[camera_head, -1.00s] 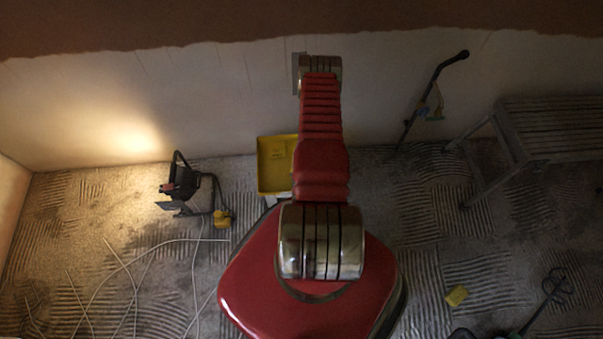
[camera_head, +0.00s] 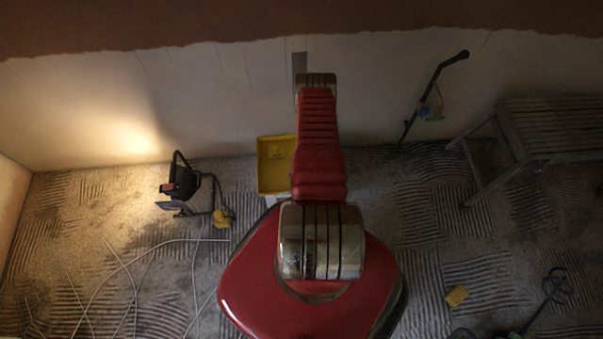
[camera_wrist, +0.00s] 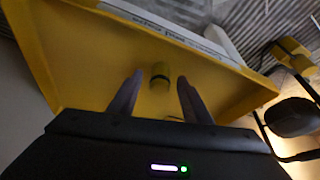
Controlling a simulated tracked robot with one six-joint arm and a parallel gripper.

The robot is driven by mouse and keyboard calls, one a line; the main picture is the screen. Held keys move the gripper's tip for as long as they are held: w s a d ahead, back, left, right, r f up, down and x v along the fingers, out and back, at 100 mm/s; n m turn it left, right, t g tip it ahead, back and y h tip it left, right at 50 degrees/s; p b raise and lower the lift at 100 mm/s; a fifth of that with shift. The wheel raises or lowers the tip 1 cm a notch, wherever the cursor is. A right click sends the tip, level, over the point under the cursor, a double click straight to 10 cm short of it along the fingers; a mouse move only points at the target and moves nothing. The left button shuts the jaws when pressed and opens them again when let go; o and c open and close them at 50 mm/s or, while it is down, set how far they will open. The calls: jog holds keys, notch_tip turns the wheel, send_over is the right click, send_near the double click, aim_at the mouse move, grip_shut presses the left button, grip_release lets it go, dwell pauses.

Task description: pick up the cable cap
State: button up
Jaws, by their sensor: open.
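The cable cap (camera_wrist: 160,80), a small yellow-green cylinder with a dark band, lies in a yellow tray (camera_wrist: 45,45) in the wrist view. My gripper (camera_wrist: 158,88) is open, with one finger to the left of the cap and one to the right. Gaps show on both sides, and I cannot tell the height of the fingers above the tray floor. In the head view the tray (camera_head: 268,172) stands on the floor by the wall, partly behind my arm. My gripper is hidden there, and I cannot make out the cap.
A work lamp (camera_head: 180,185) with a yellow part (camera_head: 222,217) stands left of the tray, with pale cables (camera_head: 150,250) on the floor. To the right are a leaning tool (camera_head: 428,100), a bench (camera_head: 540,125), a yellow block (camera_head: 456,295) and a mixing paddle (camera_head: 550,290).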

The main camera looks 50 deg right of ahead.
jog(key=shift+f, duration=0.1)
dwell(0.5)
jog(key=c, duration=1.1)
